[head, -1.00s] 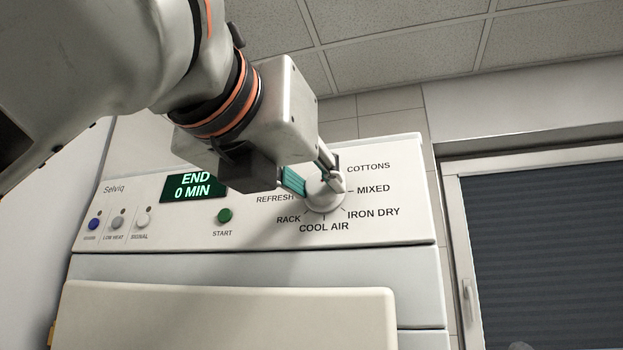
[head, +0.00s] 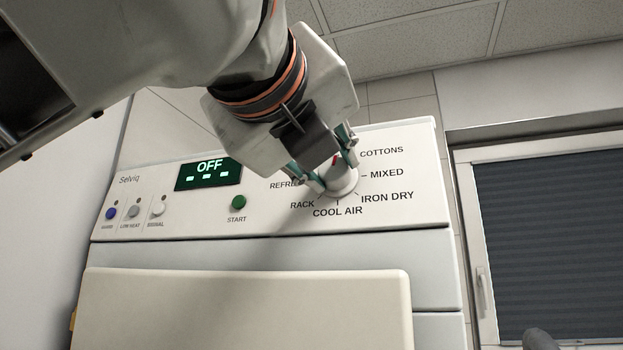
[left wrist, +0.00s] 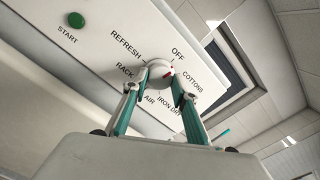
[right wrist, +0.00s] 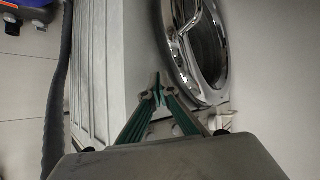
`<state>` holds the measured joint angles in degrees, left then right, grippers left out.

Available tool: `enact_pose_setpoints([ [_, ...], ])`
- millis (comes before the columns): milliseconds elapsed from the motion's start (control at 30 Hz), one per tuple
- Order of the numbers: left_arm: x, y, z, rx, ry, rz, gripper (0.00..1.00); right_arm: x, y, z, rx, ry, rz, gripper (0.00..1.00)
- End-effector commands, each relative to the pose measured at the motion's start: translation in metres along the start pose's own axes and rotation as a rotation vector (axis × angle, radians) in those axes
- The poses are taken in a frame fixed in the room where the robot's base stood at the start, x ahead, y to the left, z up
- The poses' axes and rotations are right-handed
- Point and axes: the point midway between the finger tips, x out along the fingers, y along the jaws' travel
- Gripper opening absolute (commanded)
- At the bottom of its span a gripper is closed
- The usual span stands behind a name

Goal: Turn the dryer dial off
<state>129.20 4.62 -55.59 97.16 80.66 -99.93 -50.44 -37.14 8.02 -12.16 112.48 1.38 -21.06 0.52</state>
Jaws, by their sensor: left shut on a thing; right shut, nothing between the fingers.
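The dryer dial (head: 342,183) is a white round knob on the sloped white control panel, ringed by labels such as COTTONS, MIXED and COOL AIR. It has a red mark near its top edge in the head view. It also shows in the left wrist view (left wrist: 160,70), where the OFF label stands beyond it. My left gripper (head: 336,172) is shut on the dial, one finger on each side; its fingers partly hide the REFRESH label. The display (head: 208,173) reads OFF. My right gripper (right wrist: 158,92) is shut and empty, low beside a round chrome-rimmed door (right wrist: 172,40).
A green START button (head: 238,202) and several small buttons sit left of the dial. A pale flat panel (head: 245,310) juts out below the controls. A shuttered window (head: 540,230) is at the right. A dark hose (right wrist: 60,100) runs down the right wrist view.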

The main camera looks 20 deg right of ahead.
Motion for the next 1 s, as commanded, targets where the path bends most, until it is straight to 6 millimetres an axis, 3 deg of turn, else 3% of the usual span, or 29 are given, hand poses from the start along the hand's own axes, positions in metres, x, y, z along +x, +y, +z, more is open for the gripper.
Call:
enact_pose_setpoints([
  [400,0.0001,-0.0008,-0.0004,-0.204,-0.019,0.037,0.06,0.0032,-0.0014,0.0073,0.000,-0.005,-0.001,0.00],
  [967,0.0002,-0.0011,-0.0003,-0.239,-0.021,0.042,0.06,0.0034,-0.0017,0.0081,0.000,-0.005,-0.002,0.00],
  [1000,0.0002,-0.0011,-0.0003,-0.238,-0.020,0.042,0.32,0.0034,-0.0017,0.0081,0.001,-0.005,-0.002,0.00],
])
